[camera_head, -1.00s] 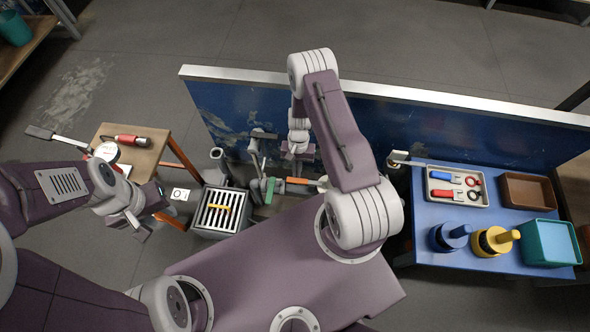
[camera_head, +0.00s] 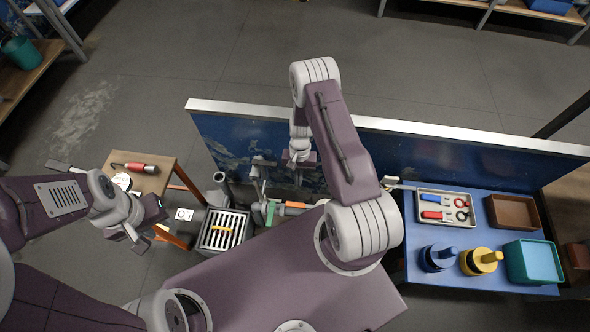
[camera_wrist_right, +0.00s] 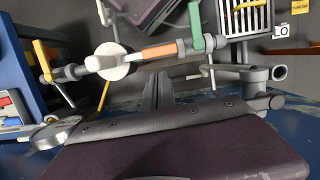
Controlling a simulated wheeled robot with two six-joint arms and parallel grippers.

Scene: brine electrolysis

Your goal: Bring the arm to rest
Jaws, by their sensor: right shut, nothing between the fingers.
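My right arm reaches out over the middle of the head view and bends down in front of the blue panel. My right gripper (camera_head: 299,158) hangs above the pipework there, small and partly hidden by its own arm. In the right wrist view its fingers (camera_wrist_right: 158,90) are together with nothing between them, apart from the pipe behind. My left gripper (camera_head: 146,233) is at the left, low beside the small wooden table. No object shows in it, and its finger gap is unclear.
A blue panel (camera_head: 230,141) stands behind the pipework (camera_head: 290,206). A grated box (camera_head: 205,240) is left of it. The wooden table (camera_head: 151,183) bears a red-handled tool. The blue table (camera_head: 420,275) at right holds a tray (camera_head: 424,212), bins and cylinders. Floor beyond the panel is clear.

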